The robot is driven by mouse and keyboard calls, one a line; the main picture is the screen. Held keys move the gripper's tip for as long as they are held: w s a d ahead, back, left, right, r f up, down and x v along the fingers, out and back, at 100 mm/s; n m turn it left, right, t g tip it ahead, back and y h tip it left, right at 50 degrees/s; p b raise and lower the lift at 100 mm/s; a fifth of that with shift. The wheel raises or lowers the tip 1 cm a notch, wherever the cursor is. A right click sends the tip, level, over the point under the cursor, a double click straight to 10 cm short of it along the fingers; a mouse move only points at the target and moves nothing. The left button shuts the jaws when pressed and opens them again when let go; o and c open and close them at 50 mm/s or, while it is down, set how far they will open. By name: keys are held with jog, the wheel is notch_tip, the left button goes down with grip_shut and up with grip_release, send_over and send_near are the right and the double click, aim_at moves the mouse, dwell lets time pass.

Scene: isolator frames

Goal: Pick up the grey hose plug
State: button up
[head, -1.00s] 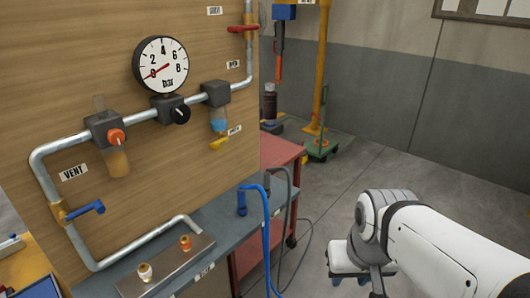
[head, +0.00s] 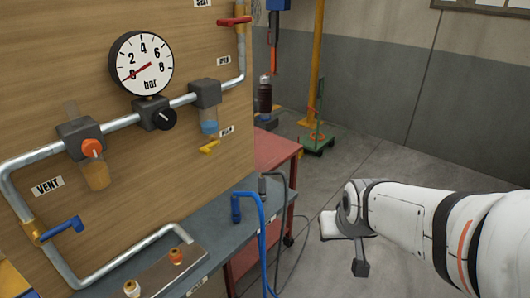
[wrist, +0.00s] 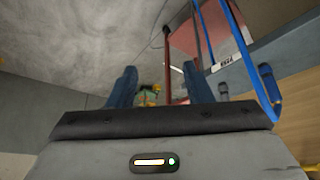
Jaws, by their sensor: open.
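The grey hose plug (head: 262,187) stands upright at the right end of the blue-grey bench shelf, with a dark grey hose arching from it over the edge. In the wrist view a small grey plug-like shape (wrist: 223,90) shows just right of the right finger; I cannot be sure it is the plug. The blue hose plug (head: 236,207) stands to its left with a blue hose; it also shows in the wrist view (wrist: 267,84). My gripper (wrist: 158,88) is open, its two dark blue fingers apart and empty. It is right of the shelf, clear of both plugs.
A wooden panel with pipes, valves and a pressure gauge (head: 141,63) rises behind the shelf (head: 205,237). A red cart (head: 275,150) stands beyond the shelf's right end. The blue hose (head: 263,240) hangs over the front edge. Open grey floor lies to the right.

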jog(key=w+a+f+n+t+y, duration=0.1)
jog(key=w+a+f+t, duration=0.15)
jog(key=w, duration=0.45)
jog(key=w+a+f+n+t+y, duration=0.1)
jog(key=w+a+t, duration=0.2)
jog(key=w, duration=0.4)
jog(key=n+t+y+p, duration=0.2)
jog(key=t+y, duration=0.4)
send_near(264, 180)
jog(key=x, duration=0.3)
jog(key=shift+w+a+g, duration=0.1)
jog(key=shift+w+g, duration=0.15)
jog(key=shift+w, duration=0.1)
jog(key=shift+p+x, duration=1.05)
jog(key=shift+x, duration=2.8)
jog(key=shift+c, duration=0.4)
grip_shut()
jog(key=shift+r, duration=0.1)
notch_tip(264, 180, up, 9)
jog(key=shift+r+b, duration=0.1)
jog(key=shift+b, duration=0.5)
jog(key=shift+r, duration=0.3)
